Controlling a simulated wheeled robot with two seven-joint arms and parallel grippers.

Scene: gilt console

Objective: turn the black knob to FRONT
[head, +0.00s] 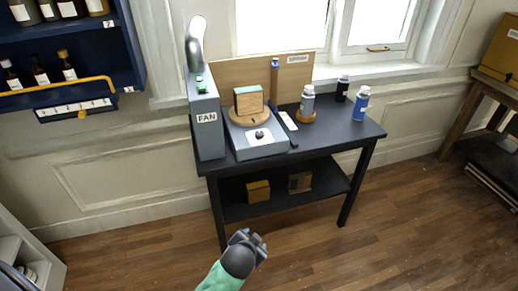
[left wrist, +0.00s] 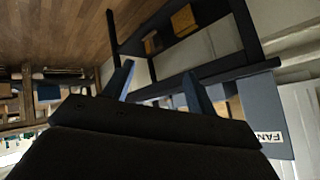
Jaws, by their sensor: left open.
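The black knob (head: 260,134) sits on top of a low grey box (head: 254,150) with a pale top, on the dark console table (head: 345,137). Its pointer and any FRONT mark are too small to read. A round wooden stand with a wooden-faced block (head: 248,101) is just behind the knob. My left gripper (head: 253,237) is low in front of the table, well short of the knob. In the left wrist view its two fingers (left wrist: 160,70) are apart with nothing between them. My right gripper is not in view.
A tall grey FAN box (head: 206,125) stands left of the knob's box and also shows in the left wrist view (left wrist: 265,115). Bottles, including a blue one (head: 361,104), stand to the right. Small boxes (head: 258,190) lie on the lower shelf. The floor in front is clear.

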